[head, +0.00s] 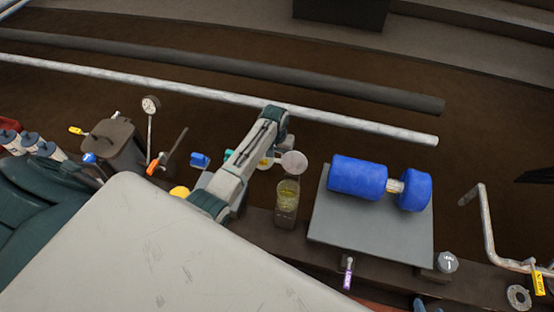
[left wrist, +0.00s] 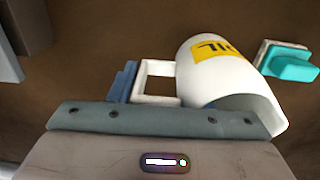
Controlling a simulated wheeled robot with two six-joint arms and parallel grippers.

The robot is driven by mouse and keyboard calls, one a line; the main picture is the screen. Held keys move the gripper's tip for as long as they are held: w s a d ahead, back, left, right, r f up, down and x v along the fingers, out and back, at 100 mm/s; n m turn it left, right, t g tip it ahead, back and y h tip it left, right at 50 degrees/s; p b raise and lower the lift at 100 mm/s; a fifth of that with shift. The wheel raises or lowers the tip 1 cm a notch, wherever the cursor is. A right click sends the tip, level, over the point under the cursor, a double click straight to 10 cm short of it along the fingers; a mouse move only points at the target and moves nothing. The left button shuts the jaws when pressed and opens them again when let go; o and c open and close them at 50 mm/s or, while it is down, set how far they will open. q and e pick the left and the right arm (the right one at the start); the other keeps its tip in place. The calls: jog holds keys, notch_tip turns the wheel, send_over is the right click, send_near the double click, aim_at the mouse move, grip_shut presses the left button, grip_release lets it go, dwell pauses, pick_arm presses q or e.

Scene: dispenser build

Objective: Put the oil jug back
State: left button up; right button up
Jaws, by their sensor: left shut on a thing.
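The oil jug (left wrist: 222,72) is white with a yellow label. In the left wrist view it leans, with its wide open end toward the lower right. My left gripper (left wrist: 130,86) is shut on its square handle (left wrist: 155,69). In the head view the jug (head: 293,162) shows as a pale round end and a bit of yellow label, close behind a clear cup (head: 288,194) of yellowish liquid. My left arm hides much of the jug and gripper there. Whether the jug touches anything below is unclear. My right gripper is not in view.
A grey plate (head: 330,231) with a blue roller-like part (head: 357,177) lies right of the cup. A long pale pipe (head: 200,92) runs behind. A dial gauge (head: 151,104) and a dark bin (head: 113,145) stand left. A teal piece (left wrist: 292,66) is beside the jug in the left wrist view.

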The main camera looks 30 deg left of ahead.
pick_arm(q)
notch_tip(320, 180, down, 2)
jog(key=shift+f, duration=0.25)
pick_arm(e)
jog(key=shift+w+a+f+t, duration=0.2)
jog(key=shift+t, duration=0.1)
pick_arm(q)
jog(key=o, duration=1.2)
jog(key=shift+f, duration=0.1)
jog(key=shift+o, duration=0.2)
jog(key=r, duration=0.4)
jog(key=r+p, duration=0.1)
jog(key=r, duration=0.3)
jog(key=r+p, duration=0.1)
jog(key=r, duration=0.3)
jog(key=shift+a+r, duration=0.15)
jog(key=shift+a, duration=0.1)
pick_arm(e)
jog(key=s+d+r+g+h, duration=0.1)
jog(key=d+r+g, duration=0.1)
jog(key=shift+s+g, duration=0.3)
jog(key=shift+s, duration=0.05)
